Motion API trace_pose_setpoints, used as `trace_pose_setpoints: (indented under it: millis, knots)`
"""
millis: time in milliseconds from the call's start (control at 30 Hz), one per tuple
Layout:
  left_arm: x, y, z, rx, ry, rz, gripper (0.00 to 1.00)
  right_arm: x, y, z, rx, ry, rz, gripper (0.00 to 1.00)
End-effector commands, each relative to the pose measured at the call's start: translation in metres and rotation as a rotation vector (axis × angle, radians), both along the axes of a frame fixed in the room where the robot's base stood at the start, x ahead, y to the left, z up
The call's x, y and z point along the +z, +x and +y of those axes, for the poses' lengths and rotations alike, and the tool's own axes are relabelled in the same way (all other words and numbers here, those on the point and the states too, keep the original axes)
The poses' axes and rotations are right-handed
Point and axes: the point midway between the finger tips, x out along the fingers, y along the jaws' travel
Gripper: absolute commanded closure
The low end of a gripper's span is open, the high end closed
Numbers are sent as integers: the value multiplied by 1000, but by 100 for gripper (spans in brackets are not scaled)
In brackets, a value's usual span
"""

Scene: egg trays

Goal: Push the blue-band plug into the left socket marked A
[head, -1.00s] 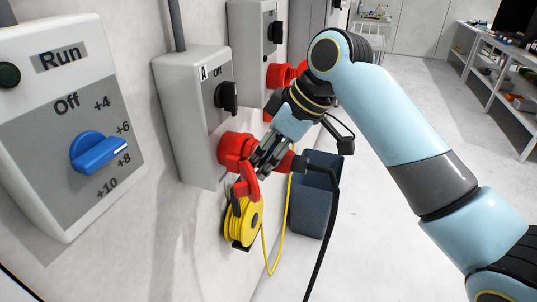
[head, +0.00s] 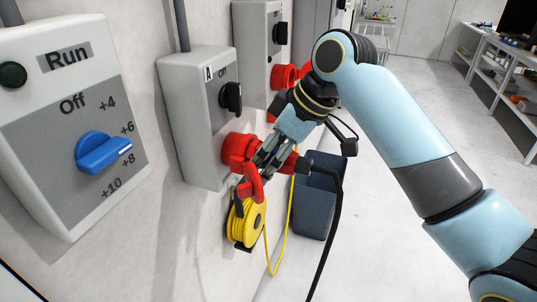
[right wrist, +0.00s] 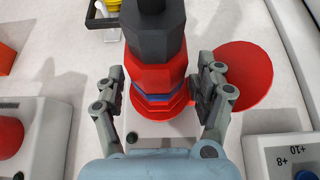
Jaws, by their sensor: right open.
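The red socket (head: 236,148) is on the grey box marked A (head: 203,130), its red lid (head: 252,184) swung open. In the right wrist view the red plug (right wrist: 157,62) with its blue band (right wrist: 158,97) lies lined up with the socket, its front end at the socket mouth. How deep it sits is hidden. My right gripper (head: 264,160) is open, with its fingers (right wrist: 160,95) on either side of the plug. Small gaps show beside the plug, clearest on the left. In the head view the black cable (head: 332,215) hangs from the plug's rear. My left gripper is not in view.
A yellow cable reel (head: 246,222) hangs below the socket. A second box (head: 257,55) with red sockets is farther along the wall. The Run box (head: 70,130) with a blue knob is at left. A dark bin (head: 316,195) stands behind the cable.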

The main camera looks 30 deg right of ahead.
Motion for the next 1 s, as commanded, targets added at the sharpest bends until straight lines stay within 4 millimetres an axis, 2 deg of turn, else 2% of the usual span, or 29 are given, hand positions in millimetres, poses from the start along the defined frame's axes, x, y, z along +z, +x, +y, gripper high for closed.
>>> trace_pose_setpoints:
  millis: [133,233,500,700,833,1000]
  knots:
    - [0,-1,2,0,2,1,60,2,-1,-1,1,1,1,26]
    - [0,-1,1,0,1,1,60,11,-5,-5,0,-1,-1,26]
    - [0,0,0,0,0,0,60,62,-26,-25,1,-5,-3,26]
    - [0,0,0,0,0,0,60,93,-39,-37,1,-4,-3,26]
    - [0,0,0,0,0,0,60,102,-44,-39,1,0,0,26]
    - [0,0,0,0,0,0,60,104,-45,-40,0,0,2,26]
